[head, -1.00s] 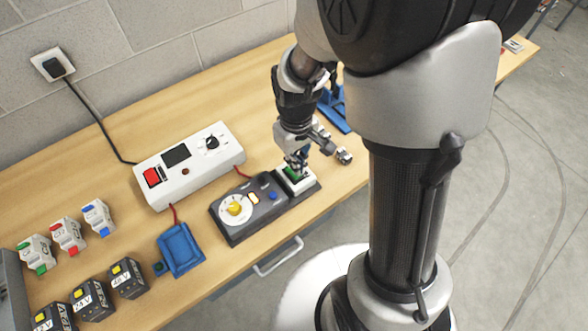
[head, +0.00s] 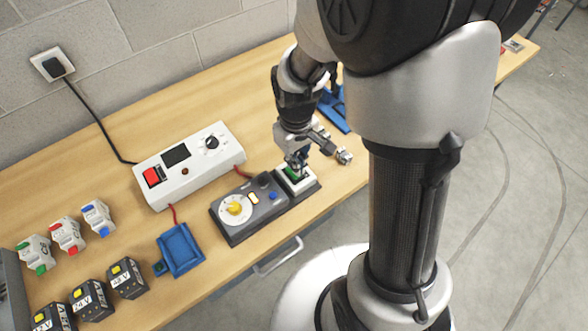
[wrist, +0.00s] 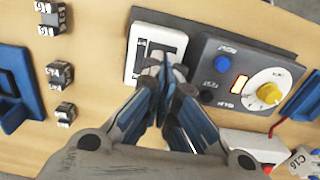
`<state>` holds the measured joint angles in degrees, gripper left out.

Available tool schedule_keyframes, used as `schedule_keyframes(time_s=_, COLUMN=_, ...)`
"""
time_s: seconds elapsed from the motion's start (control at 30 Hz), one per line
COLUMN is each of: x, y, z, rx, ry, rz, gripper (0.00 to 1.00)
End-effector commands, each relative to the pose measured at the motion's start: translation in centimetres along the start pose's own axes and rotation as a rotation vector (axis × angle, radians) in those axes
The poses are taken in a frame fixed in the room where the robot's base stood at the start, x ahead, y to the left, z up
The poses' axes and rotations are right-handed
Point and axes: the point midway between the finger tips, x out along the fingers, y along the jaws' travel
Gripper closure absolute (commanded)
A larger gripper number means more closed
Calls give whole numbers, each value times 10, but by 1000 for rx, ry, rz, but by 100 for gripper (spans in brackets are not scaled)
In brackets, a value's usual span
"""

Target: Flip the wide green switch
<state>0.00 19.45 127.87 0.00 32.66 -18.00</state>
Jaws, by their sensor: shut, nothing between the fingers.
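The wide green switch (head: 292,173) sits in a white frame at the right end of the dark control box, partly hidden behind my gripper in the head view. My gripper (head: 296,164) is shut and empty, pointing down with its fingertips at the switch. In the wrist view the closed fingertips (wrist: 160,62) lie over the white switch frame (wrist: 135,68). They cover part of the switch, and I cannot tell whether they touch it or which way it is tilted.
A blue tray (head: 181,248), breakers and black batteries (head: 127,278) lie left. A blue stand (head: 335,108) is behind my arm.

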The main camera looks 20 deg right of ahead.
Motion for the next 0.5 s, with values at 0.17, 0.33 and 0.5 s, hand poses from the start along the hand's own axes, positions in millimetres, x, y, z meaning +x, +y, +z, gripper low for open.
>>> schedule_keyframes(time_s=0.17, x=4, y=0, z=0, rx=0, ry=0, rz=0, gripper=100)
schedule_keyframes(time_s=0.33, x=6, y=0, z=0, rx=0, ry=0, rz=0, gripper=100)
schedule_keyframes(time_s=0.5, x=9, y=0, z=0, rx=0, ry=0, rz=0, gripper=100)
